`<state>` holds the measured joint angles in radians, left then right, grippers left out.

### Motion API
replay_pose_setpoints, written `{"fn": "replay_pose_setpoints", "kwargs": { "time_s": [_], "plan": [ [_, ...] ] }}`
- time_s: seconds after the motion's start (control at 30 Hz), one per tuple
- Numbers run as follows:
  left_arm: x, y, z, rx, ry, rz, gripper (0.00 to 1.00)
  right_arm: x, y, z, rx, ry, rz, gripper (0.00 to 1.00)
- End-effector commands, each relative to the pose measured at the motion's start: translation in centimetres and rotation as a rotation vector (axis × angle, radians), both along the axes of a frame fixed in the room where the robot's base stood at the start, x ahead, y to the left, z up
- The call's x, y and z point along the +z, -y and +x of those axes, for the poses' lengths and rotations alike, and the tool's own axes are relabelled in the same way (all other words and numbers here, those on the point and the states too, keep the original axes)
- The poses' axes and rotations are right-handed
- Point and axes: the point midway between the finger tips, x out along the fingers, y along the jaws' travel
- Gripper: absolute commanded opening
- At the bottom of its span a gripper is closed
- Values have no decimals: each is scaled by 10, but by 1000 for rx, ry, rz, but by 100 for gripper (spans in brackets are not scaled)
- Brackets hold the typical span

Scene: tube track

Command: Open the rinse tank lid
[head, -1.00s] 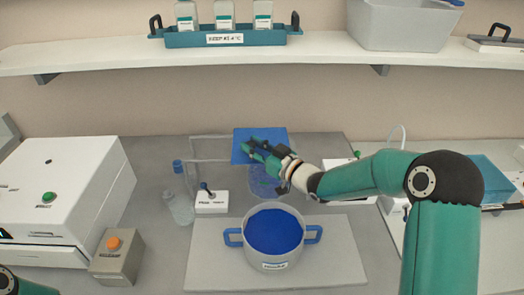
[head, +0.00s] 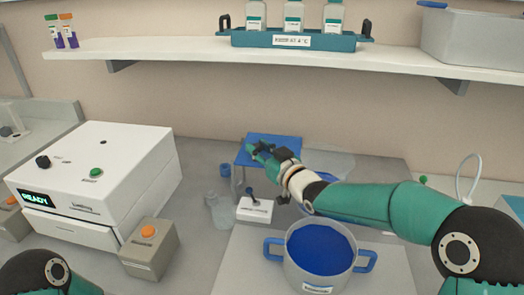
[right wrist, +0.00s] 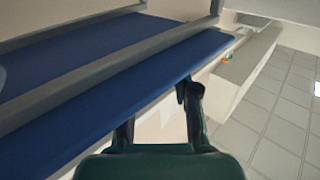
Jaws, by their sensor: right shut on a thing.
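A flat blue panel (head: 270,140) with a grey front edge is at the back of the bench, at my right gripper (head: 264,152). In the right wrist view the blue panel (right wrist: 150,70) fills the upper left, with grey bars along it, and the right gripper (right wrist: 158,115) is shut at its near edge. The exact grip point is partly hidden. A round pot (head: 318,250) with blue handles and a blue top stands in front; its label is too small to read. I cannot tell for sure which of these is the rinse tank lid. My left gripper is out of view.
A white machine (head: 95,175) reading READY and a grey box with an orange button (head: 150,250) stand at left. A clear bottle (head: 222,212) and a small white switch box (head: 255,209) stand near the panel. A shelf (head: 300,60) runs above.

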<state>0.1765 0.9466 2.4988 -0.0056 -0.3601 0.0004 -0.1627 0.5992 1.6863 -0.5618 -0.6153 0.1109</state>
Motion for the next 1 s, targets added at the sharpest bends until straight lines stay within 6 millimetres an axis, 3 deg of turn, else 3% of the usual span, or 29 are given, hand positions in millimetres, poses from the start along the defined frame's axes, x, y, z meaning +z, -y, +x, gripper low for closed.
{"fn": "replay_pose_setpoints", "kwargs": {
  "time_s": [0.03,0.17,0.57,1.0],
  "plan": [
    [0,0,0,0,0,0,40,0,1,0,-1,-2,-1,33],
    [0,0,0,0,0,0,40,0,1,0,-1,-1,0,54],
    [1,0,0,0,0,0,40,6,1,0,0,2,0,55],
    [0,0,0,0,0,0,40,77,1,0,-2,4,0,55]
  ]
}}
